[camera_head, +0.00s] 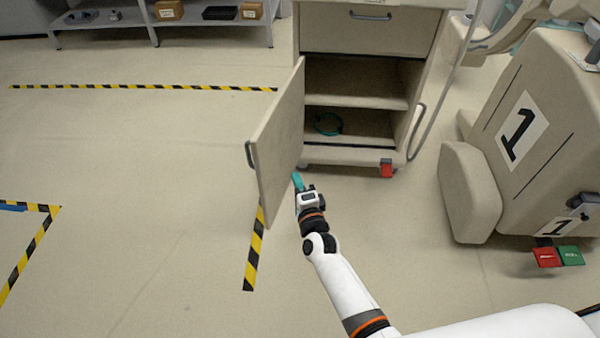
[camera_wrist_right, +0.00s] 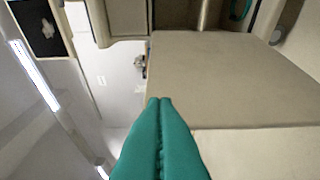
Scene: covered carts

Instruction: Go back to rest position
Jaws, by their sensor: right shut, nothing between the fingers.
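My right gripper (camera_head: 297,182) has teal fingers and is at the lower part of the cart's open door (camera_head: 277,150), near its right-hand side. In the right wrist view the fingers (camera_wrist_right: 160,103) are pressed together with nothing between them. The door's beige face (camera_wrist_right: 225,75) fills much of that view just beyond the fingertips. I cannot tell whether they touch it. The beige cart (camera_head: 365,55) has its compartment open, with a teal ring-shaped item (camera_head: 328,123) on the lower shelf. My left gripper does not show.
A beige machine marked 1 (camera_head: 515,130) stands at the right, with red (camera_head: 546,257) and green (camera_head: 571,255) pedals. A grey shelf (camera_head: 160,22) with boxes is at the back left. Yellow-black tape (camera_head: 140,87) marks the floor. The floor on the left is largely clear.

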